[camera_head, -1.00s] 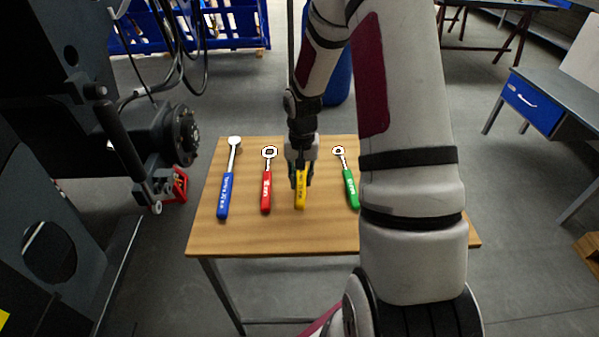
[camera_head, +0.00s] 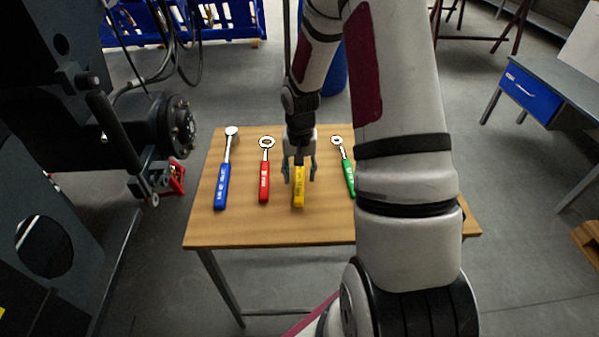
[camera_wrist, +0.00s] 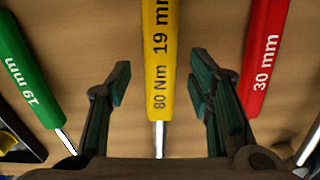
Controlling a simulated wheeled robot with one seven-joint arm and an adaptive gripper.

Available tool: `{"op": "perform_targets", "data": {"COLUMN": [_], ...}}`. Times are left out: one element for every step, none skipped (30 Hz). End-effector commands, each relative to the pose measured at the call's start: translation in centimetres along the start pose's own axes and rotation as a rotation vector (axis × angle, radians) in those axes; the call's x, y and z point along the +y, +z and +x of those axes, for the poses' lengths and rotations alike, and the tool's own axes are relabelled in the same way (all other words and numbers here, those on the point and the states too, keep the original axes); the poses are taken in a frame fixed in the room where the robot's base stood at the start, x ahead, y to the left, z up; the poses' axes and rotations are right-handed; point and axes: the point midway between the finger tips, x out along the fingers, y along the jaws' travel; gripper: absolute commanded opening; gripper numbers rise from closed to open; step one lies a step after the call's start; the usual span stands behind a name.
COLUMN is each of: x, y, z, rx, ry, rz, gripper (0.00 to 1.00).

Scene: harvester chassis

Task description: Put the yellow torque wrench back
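The yellow torque wrench (camera_head: 299,190) lies on the wooden table between the red and green wrenches, its handle toward the table's front edge. Its head is hidden behind my gripper in the head view. In the wrist view its yellow handle (camera_wrist: 160,60), marked 80 Nm 19 mm, lies between my fingers, with its metal shaft running down below. My gripper (camera_head: 299,172) is right over the wrench. In the wrist view my gripper (camera_wrist: 160,85) has its fingers spread, with a gap on each side of the handle, touching neither side.
A blue wrench (camera_head: 222,186), a red wrench (camera_head: 264,182) and a green wrench (camera_head: 349,178) lie on the table (camera_head: 270,232). Dark machinery (camera_head: 140,125) stands at the left. The table's front strip is clear.

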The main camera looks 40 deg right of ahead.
Motion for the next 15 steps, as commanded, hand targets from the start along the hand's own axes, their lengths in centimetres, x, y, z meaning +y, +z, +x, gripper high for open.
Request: {"op": "perform_targets", "data": {"x": [0.0, 0.0, 0.0, 0.0, 0.0, 0.0, 0.0, 0.0, 0.0, 0.0, 0.0, 0.0, 0.0, 0.0, 0.0], "y": [0.0, 0.0, 0.1, 0.1, 0.1, 0.1, 0.0, 0.0, -0.1, -0.1, -0.1, -0.1, -0.1, -0.1, -0.1], "z": [0.0, 0.0, 0.1, 0.0, 0.0, -0.2, -0.4, -0.7, -1.2, -1.6, -2.1, -2.8, -3.4, -4.1, -4.9], "rx": [0.0, -0.001, -0.002, -0.002, -0.002, -0.001, -0.001, 0.0, 0.002, 0.002, 0.002, 0.004, 0.004, 0.004, 0.005], "ry": [0.0, 0.0, 0.001, 0.001, 0.001, 0.001, 0.001, 0.0, 0.0, -0.001, 0.0, -0.001, -0.001, -0.001, -0.001], "rz": [0.0, 0.0, 0.0, 0.0, 0.0, 0.0, 0.0, 0.001, 0.002, 0.002, 0.002, 0.001, 0.001, 0.001, 0.001], "gripper": [0.47, 0.47, 0.47, 0.47, 0.47, 0.47, 0.47, 0.47, 0.47, 0.47, 0.47, 0.47, 0.47, 0.47, 0.47]}}
